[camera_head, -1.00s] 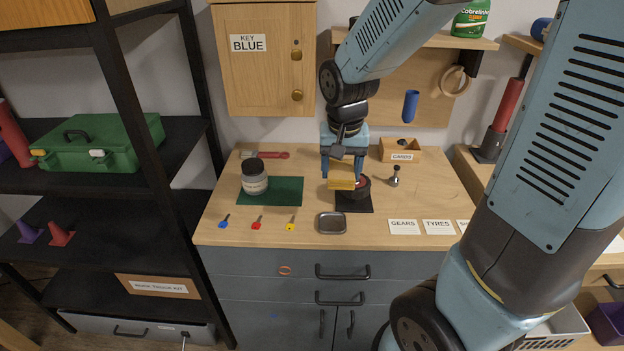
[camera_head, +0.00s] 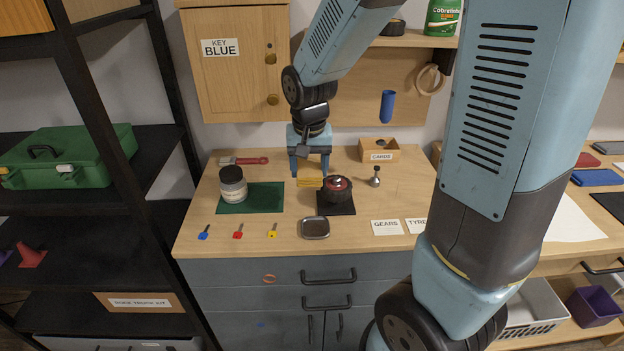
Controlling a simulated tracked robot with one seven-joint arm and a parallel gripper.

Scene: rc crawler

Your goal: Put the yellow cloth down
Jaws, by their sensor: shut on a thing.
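The yellow cloth (camera_head: 309,182) is a small folded block between the fingertips of my gripper (camera_head: 310,174). My gripper points down over the workbench (camera_head: 400,200) and is shut on the cloth. The cloth is beside the left side of a dark round part with a red top (camera_head: 338,188), which stands on a black mat (camera_head: 336,208). I cannot tell whether the cloth touches the bench or that part.
A jar (camera_head: 233,185) stands on a green mat (camera_head: 262,198) to the left. Blue, red and yellow keys (camera_head: 272,230) and a metal tray (camera_head: 314,228) lie in front. A small metal knob (camera_head: 375,177) and a cards box (camera_head: 380,151) are to the right.

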